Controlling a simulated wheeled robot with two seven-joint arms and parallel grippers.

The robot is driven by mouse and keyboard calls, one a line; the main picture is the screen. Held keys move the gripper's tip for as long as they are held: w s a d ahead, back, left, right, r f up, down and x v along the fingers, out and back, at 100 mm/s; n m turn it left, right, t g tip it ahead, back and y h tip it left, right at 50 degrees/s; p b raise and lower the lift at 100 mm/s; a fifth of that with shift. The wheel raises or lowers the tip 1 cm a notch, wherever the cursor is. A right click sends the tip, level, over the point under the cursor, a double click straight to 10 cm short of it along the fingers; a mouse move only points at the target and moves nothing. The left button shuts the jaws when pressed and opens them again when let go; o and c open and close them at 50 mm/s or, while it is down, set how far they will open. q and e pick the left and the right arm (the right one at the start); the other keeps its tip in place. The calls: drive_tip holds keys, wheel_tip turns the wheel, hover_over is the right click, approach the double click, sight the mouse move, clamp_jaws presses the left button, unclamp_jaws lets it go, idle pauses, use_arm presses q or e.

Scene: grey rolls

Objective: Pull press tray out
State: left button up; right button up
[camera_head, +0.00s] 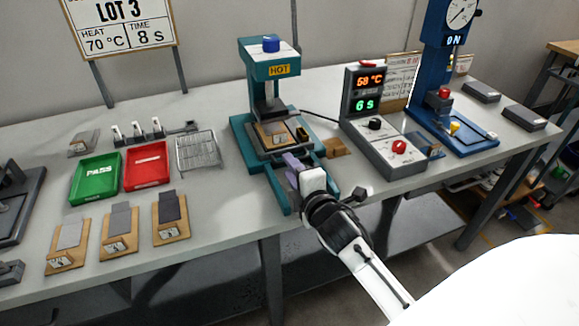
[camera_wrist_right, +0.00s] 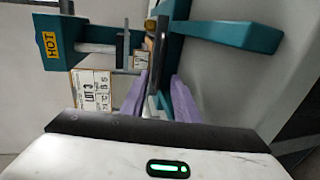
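The teal heat press (camera_head: 262,75), labelled HOT, stands mid-table. Its press tray (camera_head: 266,150) sits in the base with a tan board and a grey piece (camera_head: 274,133) on it, under the raised upper part. My right gripper (camera_head: 292,162), with purple fingers, is at the front of the tray. In the right wrist view the fingers (camera_wrist_right: 161,95) are apart, with a dark edge-on bar (camera_wrist_right: 161,45) lying in line with the gap between them. The fingers do not appear closed on it. The exact contact is hidden. My left gripper is out of view.
A blue gauge press (camera_head: 445,110) is farther right. Green (camera_head: 96,180) and red (camera_head: 147,166) trays, a wire rack (camera_head: 198,152) and several tan boards lie left.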

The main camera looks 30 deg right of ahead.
drive_tip(key=shift+w+d+f, duration=0.1)
drive_tip(key=shift+w+d, duration=0.05)
drive_tip(key=shift+w, duration=0.4)
clamp_jaws()
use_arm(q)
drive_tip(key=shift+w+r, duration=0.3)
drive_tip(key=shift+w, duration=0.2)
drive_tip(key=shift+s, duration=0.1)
